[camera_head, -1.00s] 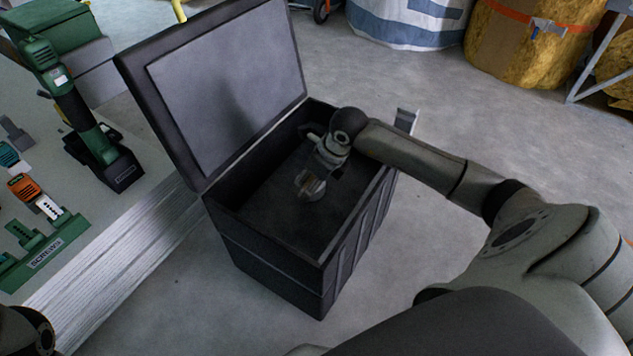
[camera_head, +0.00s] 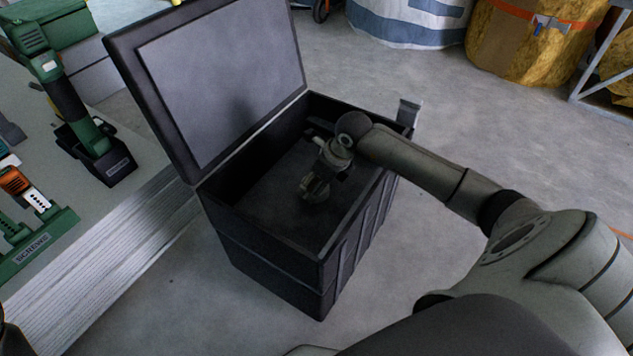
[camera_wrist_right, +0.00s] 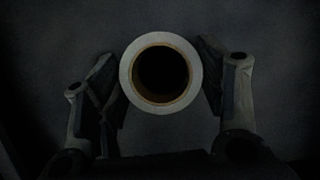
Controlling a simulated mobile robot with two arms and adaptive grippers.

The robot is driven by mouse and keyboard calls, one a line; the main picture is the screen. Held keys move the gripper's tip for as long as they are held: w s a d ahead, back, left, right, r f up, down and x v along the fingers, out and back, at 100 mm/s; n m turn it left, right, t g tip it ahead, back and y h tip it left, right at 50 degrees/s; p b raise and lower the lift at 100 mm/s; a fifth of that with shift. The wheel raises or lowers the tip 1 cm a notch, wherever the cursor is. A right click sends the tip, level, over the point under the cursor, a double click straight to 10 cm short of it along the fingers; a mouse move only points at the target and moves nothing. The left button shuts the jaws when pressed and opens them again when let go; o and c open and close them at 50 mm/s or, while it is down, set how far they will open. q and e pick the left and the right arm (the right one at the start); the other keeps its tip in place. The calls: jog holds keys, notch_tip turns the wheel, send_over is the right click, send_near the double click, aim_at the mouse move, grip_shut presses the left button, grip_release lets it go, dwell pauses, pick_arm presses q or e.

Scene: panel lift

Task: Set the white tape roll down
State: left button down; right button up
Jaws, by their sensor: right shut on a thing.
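The white tape roll (camera_wrist_right: 129,83) is a white ring with a brown core, seen end-on between the fingers in the right wrist view. My right gripper (camera_wrist_right: 160,85) is shut on it, with one finger at each side. In the head view my right gripper (camera_head: 312,190) reaches down inside the open dark box (camera_head: 262,245); the roll is mostly hidden there by the gripper. The box floor shows dark behind the roll. Whether the roll touches the floor I cannot tell. My left gripper is not in view.
The box lid (camera_head: 222,85) stands open on the left. Grey floor lies around the box. Large bags stand at the back.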

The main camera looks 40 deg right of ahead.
jog(key=o, duration=1)
